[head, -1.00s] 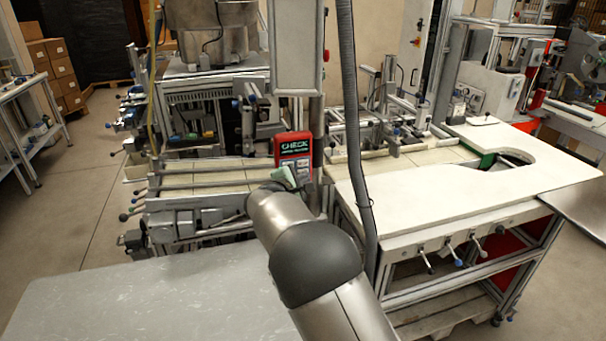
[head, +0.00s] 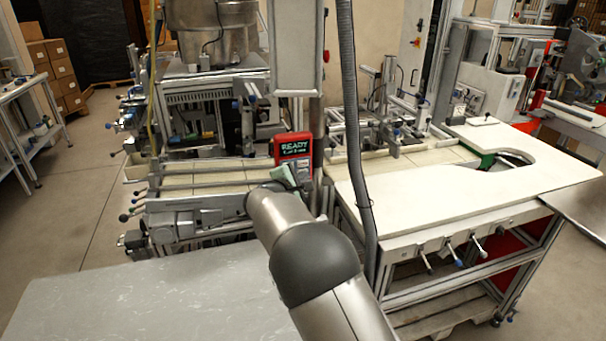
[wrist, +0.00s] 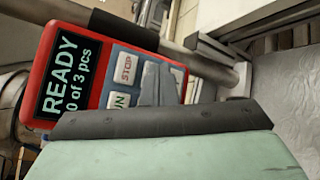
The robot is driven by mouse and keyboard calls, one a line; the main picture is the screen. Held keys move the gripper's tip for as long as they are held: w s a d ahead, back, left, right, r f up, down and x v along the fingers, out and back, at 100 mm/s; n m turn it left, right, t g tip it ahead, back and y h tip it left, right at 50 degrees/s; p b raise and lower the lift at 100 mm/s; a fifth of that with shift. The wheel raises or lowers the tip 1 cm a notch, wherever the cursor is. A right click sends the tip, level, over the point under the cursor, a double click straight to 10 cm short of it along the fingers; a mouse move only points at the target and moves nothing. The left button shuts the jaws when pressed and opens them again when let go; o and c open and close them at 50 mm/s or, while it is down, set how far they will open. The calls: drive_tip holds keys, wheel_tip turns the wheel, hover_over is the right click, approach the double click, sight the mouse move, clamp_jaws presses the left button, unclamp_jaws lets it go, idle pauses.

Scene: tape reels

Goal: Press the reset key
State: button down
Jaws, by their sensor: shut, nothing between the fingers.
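A STOP key (wrist: 126,67) and a partly covered key ending in UN (wrist: 119,101) show. My gripper's shut, empty fingers (wrist: 158,84) lie in front of the panel's right part; I cannot tell whether they touch it. No reset label is readable; the keys behind the fingers are partly hidden.
A grey post (head: 317,140) stands just right of the box, and a dark hose (head: 352,120) hangs further right. A white worktop (head: 420,195) lies to the right. A grey table (head: 150,300) is at the front left, bare.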

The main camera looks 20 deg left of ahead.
drive_tip(key=shift+s, duration=0.1)
drive_tip(key=shift+s+d+b, duration=0.5)
drive_tip(key=shift+b, duration=0.55)
drive_tip(key=s+d+b, duration=0.1)
drive_tip(key=s+b, duration=0.1)
drive_tip(key=s+d+b, duration=0.2)
drive_tip(key=b, duration=0.1)
idle(0.7)
